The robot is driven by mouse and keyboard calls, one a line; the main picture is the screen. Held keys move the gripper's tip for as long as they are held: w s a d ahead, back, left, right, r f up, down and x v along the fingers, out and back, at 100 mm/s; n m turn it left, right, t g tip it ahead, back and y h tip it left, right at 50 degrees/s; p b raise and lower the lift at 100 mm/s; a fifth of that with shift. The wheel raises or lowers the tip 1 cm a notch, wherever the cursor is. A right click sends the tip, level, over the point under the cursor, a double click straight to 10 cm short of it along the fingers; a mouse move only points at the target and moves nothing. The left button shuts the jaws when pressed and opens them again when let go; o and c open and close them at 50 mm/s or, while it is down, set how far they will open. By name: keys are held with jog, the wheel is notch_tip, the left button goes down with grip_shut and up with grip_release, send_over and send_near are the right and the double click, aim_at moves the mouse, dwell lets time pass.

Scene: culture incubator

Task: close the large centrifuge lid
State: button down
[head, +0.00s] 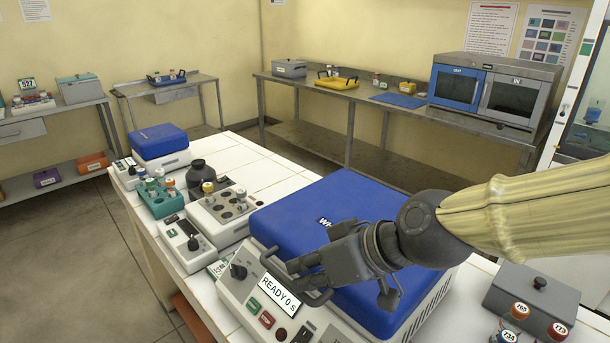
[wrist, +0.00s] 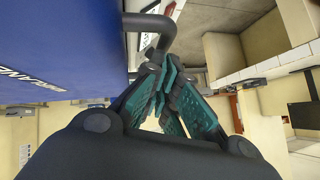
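The large centrifuge (head: 237,287) stands at the front of the white bench, with a READY display on its front panel. Its broad blue lid (head: 320,195) lies low over the body; I cannot tell whether a small gap is left at the front edge. The lid's blue face also fills the left of the wrist view (wrist: 60,50). The dark lid handle (wrist: 153,22) sticks out from its front edge. My gripper (head: 302,277) is at the front of the lid, by the handle. In the wrist view its teal-padded fingers (wrist: 165,78) come together at the tips, right against the handle, with nothing clearly between them.
A smaller centrifuge with a blue lid (head: 158,140), a teal tube rack (head: 162,197) and small devices (head: 222,210) stand left along the bench. A grey box (head: 530,298) and capped tubes (head: 558,330) are at right. The bench behind the small devices is mostly clear.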

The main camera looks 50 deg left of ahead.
jog(key=a+r+p+v, duration=0.1)
jog(key=r+v, duration=0.1)
jog(key=v, duration=1)
jog(key=shift+s+a+r, duration=0.15)
jog(key=shift+s+r, duration=0.05)
jog(key=shift+r, duration=0.05)
